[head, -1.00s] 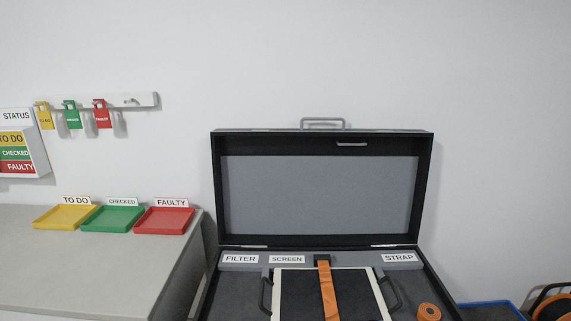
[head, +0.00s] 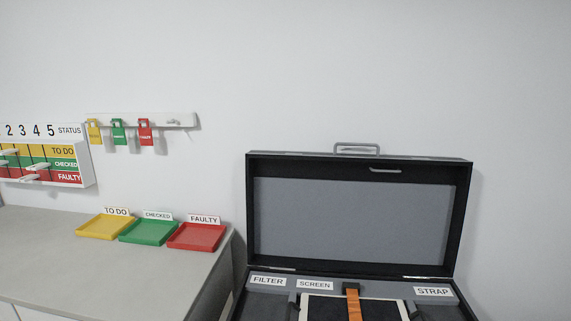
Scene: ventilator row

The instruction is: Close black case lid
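The black case (head: 462,296) stands at the lower right in the head view, cut off by the bottom edge. Its lid (head: 350,220) is open and upright, with a grey inner panel and a metal handle (head: 357,149) on its top edge. Inside the case, a white-framed screen (head: 390,309) lies under an orange strap (head: 354,304). Labels FILTER, SCREEN and STRAP run along the case's back strip. My gripper is not in view.
A grey counter (head: 60,245) at the left holds a yellow tray (head: 104,227), a green tray (head: 149,232) and a red tray (head: 197,237). Above are a status board (head: 45,155) and a rail (head: 165,120) with hanging tags. The wall behind the lid is bare.

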